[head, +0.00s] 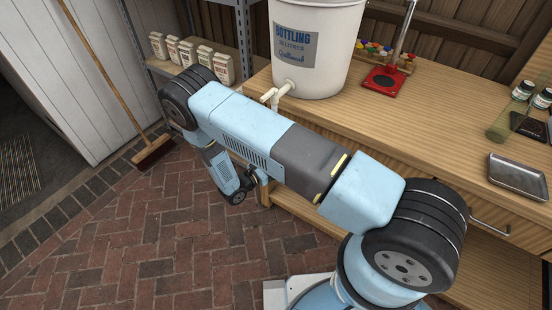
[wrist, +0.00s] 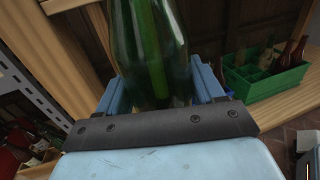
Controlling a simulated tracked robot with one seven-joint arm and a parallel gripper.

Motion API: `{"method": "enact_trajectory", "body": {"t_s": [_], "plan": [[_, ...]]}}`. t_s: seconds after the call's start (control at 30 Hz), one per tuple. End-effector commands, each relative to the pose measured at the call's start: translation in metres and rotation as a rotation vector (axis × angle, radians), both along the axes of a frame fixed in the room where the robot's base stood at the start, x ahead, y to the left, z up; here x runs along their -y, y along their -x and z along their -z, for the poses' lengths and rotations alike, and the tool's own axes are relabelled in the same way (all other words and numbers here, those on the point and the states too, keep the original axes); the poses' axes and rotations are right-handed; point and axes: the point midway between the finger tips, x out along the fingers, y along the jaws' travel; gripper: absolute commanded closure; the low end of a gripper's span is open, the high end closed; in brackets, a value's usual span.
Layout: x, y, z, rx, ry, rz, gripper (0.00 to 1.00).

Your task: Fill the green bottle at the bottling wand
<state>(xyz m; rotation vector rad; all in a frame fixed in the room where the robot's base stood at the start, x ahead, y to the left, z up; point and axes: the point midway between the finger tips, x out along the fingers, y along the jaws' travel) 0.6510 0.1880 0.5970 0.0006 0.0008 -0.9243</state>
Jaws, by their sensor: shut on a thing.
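The green bottle (wrist: 150,45) fills the upper middle of the wrist view, between the two blue fingers of my gripper (wrist: 160,88), which is shut on it. The bottle's top is cut off by the frame edge, so its mouth is out of sight. In the head view a white bottling bucket (head: 316,50) stands on the wooden bench, with a pale tap (head: 278,92) low on its front. My arm crosses the view just below the tap. I cannot make out the bottling wand, the bottle or my gripper's fingers in the head view.
A red bench capper (head: 386,82) and colored caps stand right of the bucket. A metal tray (head: 518,174) and small jars (head: 523,90) lie farther right. A broom (head: 152,153) leans at left. The wrist view shows a green crate (wrist: 262,84) holding brown bottles.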

Motion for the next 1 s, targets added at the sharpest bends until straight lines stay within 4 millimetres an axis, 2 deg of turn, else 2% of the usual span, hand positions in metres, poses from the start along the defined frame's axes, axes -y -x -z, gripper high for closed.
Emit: {"method": "enact_trajectory", "body": {"t_s": [1.0], "plan": [[0.0, 0.0, 0.043, 0.001, 0.0, -0.001, 0.72]]}}
